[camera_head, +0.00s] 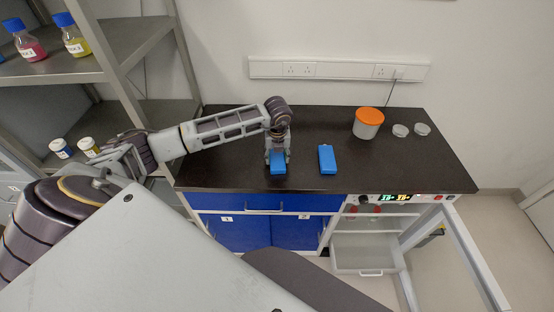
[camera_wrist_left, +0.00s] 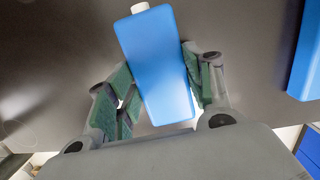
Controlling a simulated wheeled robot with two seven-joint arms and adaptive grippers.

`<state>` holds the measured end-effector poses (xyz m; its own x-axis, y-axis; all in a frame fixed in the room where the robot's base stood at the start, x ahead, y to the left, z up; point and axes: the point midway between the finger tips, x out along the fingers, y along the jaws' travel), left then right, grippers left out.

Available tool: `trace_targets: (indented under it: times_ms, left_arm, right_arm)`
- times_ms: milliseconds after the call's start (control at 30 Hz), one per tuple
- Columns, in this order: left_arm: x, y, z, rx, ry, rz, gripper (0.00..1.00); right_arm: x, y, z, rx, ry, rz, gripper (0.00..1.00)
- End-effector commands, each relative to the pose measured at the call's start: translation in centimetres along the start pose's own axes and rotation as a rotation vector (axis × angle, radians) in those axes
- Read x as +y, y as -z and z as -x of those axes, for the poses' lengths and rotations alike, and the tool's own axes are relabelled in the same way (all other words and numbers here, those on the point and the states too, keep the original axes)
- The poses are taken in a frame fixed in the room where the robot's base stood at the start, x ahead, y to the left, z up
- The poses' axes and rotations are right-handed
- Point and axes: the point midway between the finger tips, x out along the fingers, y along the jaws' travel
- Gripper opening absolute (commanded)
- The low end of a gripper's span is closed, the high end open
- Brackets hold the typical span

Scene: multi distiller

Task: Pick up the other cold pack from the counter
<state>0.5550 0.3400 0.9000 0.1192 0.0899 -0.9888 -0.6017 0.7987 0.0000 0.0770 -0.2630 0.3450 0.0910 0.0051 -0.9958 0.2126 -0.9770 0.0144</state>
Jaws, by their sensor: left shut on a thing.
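Two blue cold packs are in view on the black counter (camera_head: 230,171). My left gripper (camera_head: 278,157) points down and is shut on one cold pack (camera_head: 278,168). In the left wrist view this cold pack (camera_wrist_left: 155,62), with a white cap, sits between the green finger pads of the left gripper (camera_wrist_left: 158,92). Whether it rests on the counter or is just above it, I cannot tell. The other cold pack (camera_head: 327,159) lies on the counter to the right, apart from the gripper; its edge shows in the left wrist view (camera_wrist_left: 307,62). My right gripper is not seen.
A white tub with an orange lid (camera_head: 368,122) and two small clear dishes (camera_head: 400,130) stand at the counter's back right. A metal shelf (camera_head: 120,55) with capped bottles (camera_head: 75,38) stands at left. An open drawer (camera_head: 362,252) sits below the counter's right part.

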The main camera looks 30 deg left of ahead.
Motion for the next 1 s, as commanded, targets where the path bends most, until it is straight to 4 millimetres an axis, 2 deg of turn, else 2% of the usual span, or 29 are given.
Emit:
trace_targets:
  times_ms: [267,467,1000]
  left_arm:
    - [0.0,-0.1,0.1,-0.001,0.001,0.000,0.23]
    - [-0.1,-0.3,1.2,-0.002,0.002,0.001,0.23]
    - [0.0,-1.4,8.4,-0.003,0.002,0.001,0.23]
  right_arm:
    - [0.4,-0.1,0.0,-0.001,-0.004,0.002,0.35]
    - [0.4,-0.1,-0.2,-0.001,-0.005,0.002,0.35]
    - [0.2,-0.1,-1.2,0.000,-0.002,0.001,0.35]
